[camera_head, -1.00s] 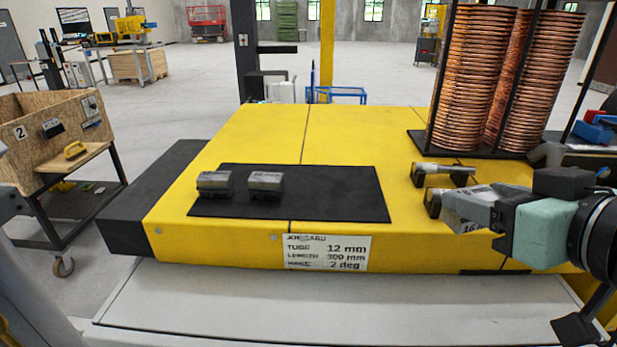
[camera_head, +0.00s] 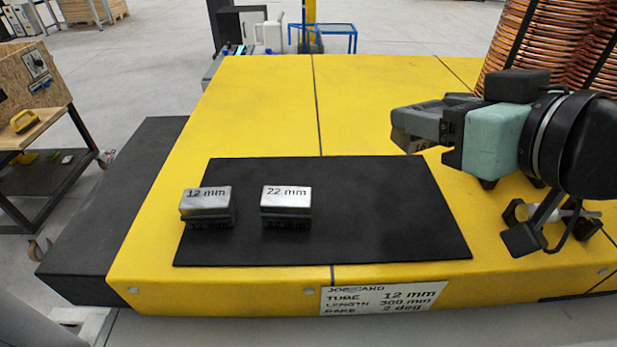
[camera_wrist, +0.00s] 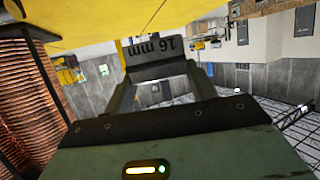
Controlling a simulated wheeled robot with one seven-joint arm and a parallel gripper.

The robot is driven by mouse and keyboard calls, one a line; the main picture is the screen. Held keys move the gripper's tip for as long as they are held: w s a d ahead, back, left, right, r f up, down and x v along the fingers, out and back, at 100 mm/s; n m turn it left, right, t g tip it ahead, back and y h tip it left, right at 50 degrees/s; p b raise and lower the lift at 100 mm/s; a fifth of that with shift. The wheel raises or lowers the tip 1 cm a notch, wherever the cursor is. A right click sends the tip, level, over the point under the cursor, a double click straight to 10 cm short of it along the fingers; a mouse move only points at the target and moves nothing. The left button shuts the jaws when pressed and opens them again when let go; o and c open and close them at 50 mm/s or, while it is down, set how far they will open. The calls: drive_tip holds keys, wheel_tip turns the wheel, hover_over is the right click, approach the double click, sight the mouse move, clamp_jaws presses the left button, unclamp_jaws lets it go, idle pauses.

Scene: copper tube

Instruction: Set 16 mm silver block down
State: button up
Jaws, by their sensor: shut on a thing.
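My gripper (camera_head: 408,128) is shut on the 16 mm silver block. In the wrist view the block (camera_wrist: 158,58) sits between the fingertips, its "16 mm" label upside down. In the head view the gripper hides most of the block, and only a bit of its label shows. My gripper is above the yellow table (camera_head: 262,105), up and right of the black mat (camera_head: 390,230). On the mat's left part stand the 12 mm silver block (camera_head: 207,205) and, to its right, the 22 mm silver block (camera_head: 286,205), with a gap between them.
The right part of the mat is bare. A job card (camera_head: 382,298) reading 12 mm, 300 mm, 2 deg is on the table's front face. A rack of copper tubes (camera_head: 560,45) stands at the back right. A wooden bin (camera_head: 28,85) is at left.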

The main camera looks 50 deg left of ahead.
drive_tip(key=shift+w+a, duration=0.1)
drive_tip(key=shift+a, duration=0.3)
wheel_tip(320, 180, down, 10)
drive_tip(key=shift+r+p, duration=0.1)
drive_tip(key=shift+p, duration=0.3)
drive_tip(key=shift+f, duration=0.25)
drive_tip(key=o, duration=1.5)
drive_tip(key=shift+d, duration=0.1)
drive_tip(key=shift+c, duration=0.2)
